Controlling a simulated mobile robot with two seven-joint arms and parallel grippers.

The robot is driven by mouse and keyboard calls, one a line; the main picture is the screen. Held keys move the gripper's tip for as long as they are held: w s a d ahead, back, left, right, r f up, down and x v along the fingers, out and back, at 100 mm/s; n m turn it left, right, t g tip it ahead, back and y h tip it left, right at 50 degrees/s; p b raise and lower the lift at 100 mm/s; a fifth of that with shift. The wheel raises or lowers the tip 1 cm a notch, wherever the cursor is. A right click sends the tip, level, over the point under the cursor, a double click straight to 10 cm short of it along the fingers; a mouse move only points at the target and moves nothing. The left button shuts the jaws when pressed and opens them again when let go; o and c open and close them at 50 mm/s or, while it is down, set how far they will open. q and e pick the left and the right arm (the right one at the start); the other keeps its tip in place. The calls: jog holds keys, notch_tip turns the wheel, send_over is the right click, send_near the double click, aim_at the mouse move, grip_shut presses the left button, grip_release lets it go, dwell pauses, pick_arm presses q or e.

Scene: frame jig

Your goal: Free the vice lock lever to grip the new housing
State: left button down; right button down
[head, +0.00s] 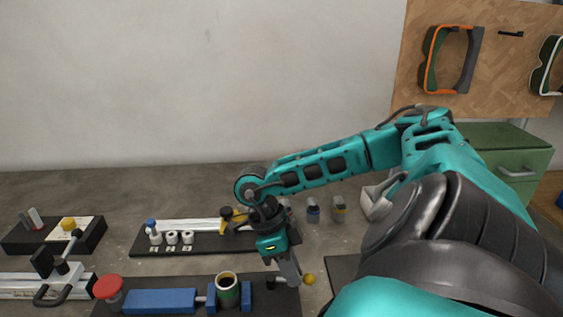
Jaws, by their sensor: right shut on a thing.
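A blue vice (160,300) lies on a dark base plate at the bottom of the head view. My left gripper is not in view.
A red button (107,287) stands left of the vice. A rail clamp with a black handle (53,291) is at the lower left. Behind the vice, a dark tray (150,250) carries white rollers and a rail. Small grey containers (313,213) stand behind my right gripper.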

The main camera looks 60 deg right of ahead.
jog(key=shift+w+d+n+h, duration=0.15)
jog(key=shift+d+n+h, duration=0.2)
jog(key=shift+n, duration=0.35)
jog(key=c, duration=1.2)
grip_release()
jog(key=shift+a, duration=0.1)
jog(key=shift+p+v, duration=1.05)
jog(key=shift+v, duration=5.5)
jog(key=shift+f, duration=0.1)
